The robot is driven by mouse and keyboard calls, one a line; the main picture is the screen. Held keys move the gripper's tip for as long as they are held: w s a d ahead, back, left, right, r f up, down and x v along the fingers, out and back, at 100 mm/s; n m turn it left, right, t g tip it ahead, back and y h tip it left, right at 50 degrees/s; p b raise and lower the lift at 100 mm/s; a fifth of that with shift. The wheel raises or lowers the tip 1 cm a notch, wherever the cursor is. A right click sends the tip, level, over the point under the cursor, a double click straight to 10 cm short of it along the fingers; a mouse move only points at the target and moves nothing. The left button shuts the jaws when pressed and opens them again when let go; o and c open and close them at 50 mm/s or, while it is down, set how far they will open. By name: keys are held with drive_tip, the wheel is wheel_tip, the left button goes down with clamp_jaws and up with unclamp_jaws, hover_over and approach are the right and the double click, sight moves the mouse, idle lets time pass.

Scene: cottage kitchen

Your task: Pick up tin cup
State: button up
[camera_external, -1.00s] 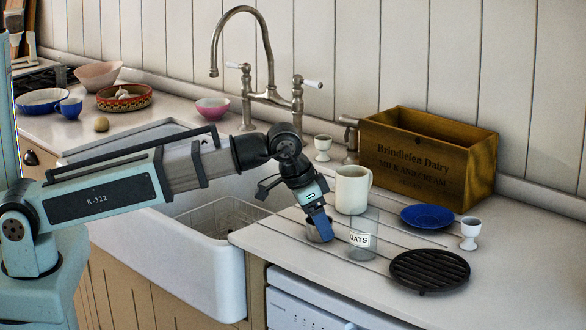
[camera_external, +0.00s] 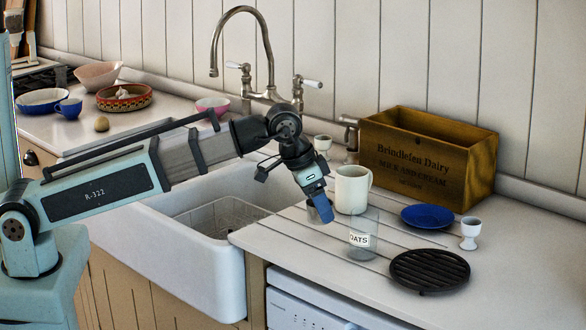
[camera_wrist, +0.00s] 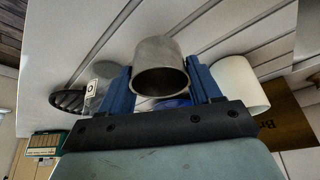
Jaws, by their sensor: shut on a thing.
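The grey metal tin cup (camera_wrist: 160,66) is between the two blue fingers of my gripper (camera_wrist: 162,92) in the wrist view, its open mouth toward the camera. In the external view my gripper (camera_external: 321,207) is shut on the tin cup (camera_external: 313,213), holding it a little above the ridged worktop. The cup is partly hidden behind the blue finger there. It is to the left of the cream mug and the glass jar.
A cream mug (camera_external: 352,190) and a glass OATS jar (camera_external: 362,240) stand close to the right. Beyond are a black trivet (camera_external: 430,271), a blue saucer (camera_external: 427,216), egg cups (camera_external: 470,232) and a wooden crate (camera_external: 428,155). The white sink (camera_external: 200,250) opens to the left.

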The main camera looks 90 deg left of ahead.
drive_tip(key=shift+r, duration=2.95)
